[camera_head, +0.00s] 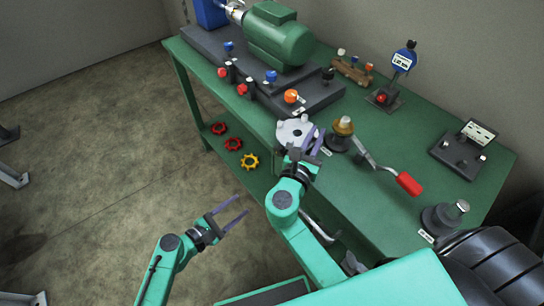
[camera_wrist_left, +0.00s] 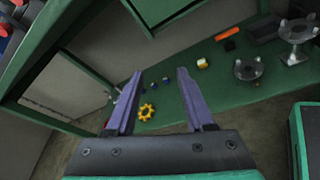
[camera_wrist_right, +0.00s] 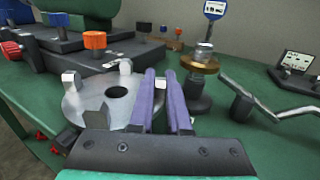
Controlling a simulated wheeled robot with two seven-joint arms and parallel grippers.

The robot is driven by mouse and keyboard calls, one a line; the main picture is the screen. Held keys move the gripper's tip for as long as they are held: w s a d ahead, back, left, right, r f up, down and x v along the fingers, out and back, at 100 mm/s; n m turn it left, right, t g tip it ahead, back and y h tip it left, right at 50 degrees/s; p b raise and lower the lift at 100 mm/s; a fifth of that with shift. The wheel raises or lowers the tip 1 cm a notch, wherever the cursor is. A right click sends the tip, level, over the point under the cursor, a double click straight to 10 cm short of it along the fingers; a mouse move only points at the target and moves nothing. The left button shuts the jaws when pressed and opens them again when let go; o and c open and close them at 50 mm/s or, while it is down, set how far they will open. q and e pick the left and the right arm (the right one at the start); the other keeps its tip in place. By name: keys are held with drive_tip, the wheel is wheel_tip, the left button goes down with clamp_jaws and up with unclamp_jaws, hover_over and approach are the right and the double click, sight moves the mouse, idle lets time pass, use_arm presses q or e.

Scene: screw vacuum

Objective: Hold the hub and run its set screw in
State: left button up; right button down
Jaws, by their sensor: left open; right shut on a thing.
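The silver hub (camera_head: 290,134), a disc with raised jaws and a centre bore, lies flat near the bench's front edge. It also shows in the right wrist view (camera_wrist_right: 84,103). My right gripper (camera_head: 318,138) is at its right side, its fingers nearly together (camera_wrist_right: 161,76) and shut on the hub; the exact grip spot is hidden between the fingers. My left gripper (camera_head: 240,208) is open and empty, out in front of the bench and below its top; its spread fingers show in the left wrist view (camera_wrist_left: 160,75). I cannot make out the set screw.
A crank with a red handle (camera_head: 409,184) and a brass-topped stand (camera_head: 343,125) are right of the hub. A green motor (camera_head: 279,36) sits on a dark base behind. Red and yellow star wheels (camera_head: 249,161) lie on the lower shelf. The bench top at right has free room.

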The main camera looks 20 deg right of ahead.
use_arm(q)
wheel_tip(320, 180, up, 4)
drive_tip(key=s+d+n+h, duration=0.2)
drive_tip(key=d+n, duration=0.1)
drive_tip(key=n, duration=0.1)
drive_tip(key=n+t+h, duration=0.4)
drive_tip(key=n, duration=0.1)
approach(277, 152)
drive_tip(key=x, duration=0.8)
drive_tip(key=shift+d, duration=0.1)
clamp_jaws()
